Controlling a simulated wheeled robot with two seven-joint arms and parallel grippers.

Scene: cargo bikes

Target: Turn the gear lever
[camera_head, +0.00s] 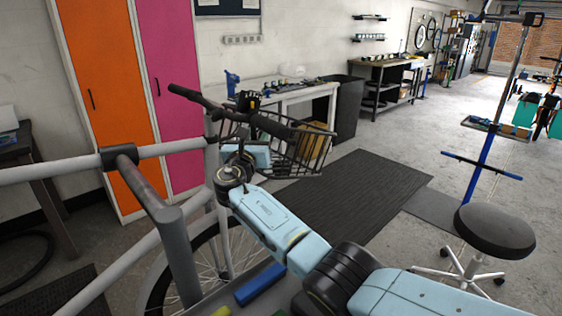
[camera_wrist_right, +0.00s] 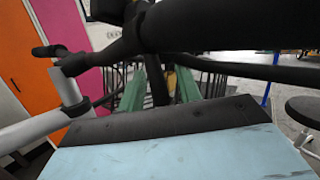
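The bike's dark handlebar (camera_head: 270,124) runs across the middle of the head view, with a grip at its far left end. A small black and yellow part (camera_head: 249,101) sits on the bar; I cannot tell whether it is the gear lever. My right arm reaches up to the bar, and its light blue gripper body (camera_head: 259,154) is just below it. In the right wrist view the bar (camera_wrist_right: 215,25) crosses close in front. Beyond it the green fingers of my right gripper (camera_wrist_right: 160,85) stand apart, their tips partly hidden by the bar. My left gripper is out of view.
A black wire basket (camera_head: 300,152) is on the bike beyond the gripper. Grey frame tubes (camera_head: 175,240) fill the left. A round black stool (camera_head: 495,230) stands at right. A dark floor mat (camera_head: 350,195) lies clear behind the bike.

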